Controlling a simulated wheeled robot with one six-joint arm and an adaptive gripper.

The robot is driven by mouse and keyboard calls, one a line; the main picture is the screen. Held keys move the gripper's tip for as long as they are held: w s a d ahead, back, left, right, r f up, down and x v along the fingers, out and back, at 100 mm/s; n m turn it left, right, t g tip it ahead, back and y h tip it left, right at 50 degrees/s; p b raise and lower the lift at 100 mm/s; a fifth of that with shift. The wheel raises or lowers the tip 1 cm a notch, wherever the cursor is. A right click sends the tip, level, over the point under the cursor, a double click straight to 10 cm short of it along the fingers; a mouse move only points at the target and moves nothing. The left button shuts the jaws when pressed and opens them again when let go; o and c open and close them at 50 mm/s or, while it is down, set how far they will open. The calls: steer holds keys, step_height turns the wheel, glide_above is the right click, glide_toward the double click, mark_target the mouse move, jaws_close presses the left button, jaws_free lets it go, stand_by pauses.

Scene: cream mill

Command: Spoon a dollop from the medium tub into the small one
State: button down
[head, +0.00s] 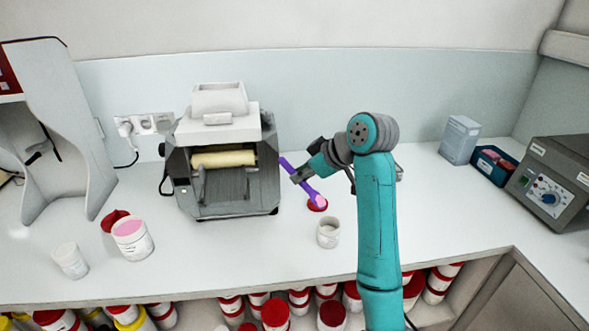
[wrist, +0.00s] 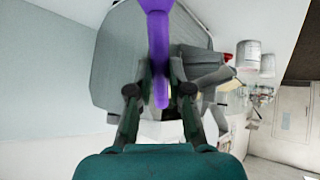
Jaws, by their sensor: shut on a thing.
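My gripper (head: 301,175) is shut on a purple spoon (head: 288,163), which slants down to the right. The spoon also shows between the fingers in the wrist view (wrist: 158,30). Its lower end looks pinkish and is over a red lid (head: 318,208) on the counter; I cannot tell whether it touches. The small tub (head: 328,236), white and open, stands just in front of that lid. Its inside looks pale. The medium tub (head: 134,246), white, open and filled with pink, stands far to the left. A red lid (head: 113,217) is beside it.
A grey roller mill (head: 228,190) stands just left of my gripper. A white cup-like tub (head: 70,261) is at the far left. A pale box (head: 459,139), a dark blue bin (head: 493,170) and a grey control box (head: 553,185) are at the right. The front counter between the tubs is clear.

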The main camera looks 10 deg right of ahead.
mark_target(304, 186)
steer(key=shift+f, duration=2.3)
steer(key=shift+f, duration=0.1)
steer(key=shift+w+a, duration=0.15)
steer(key=shift+a, duration=0.15)
stand_by(0.4)
steer(key=shift+r, duration=3)
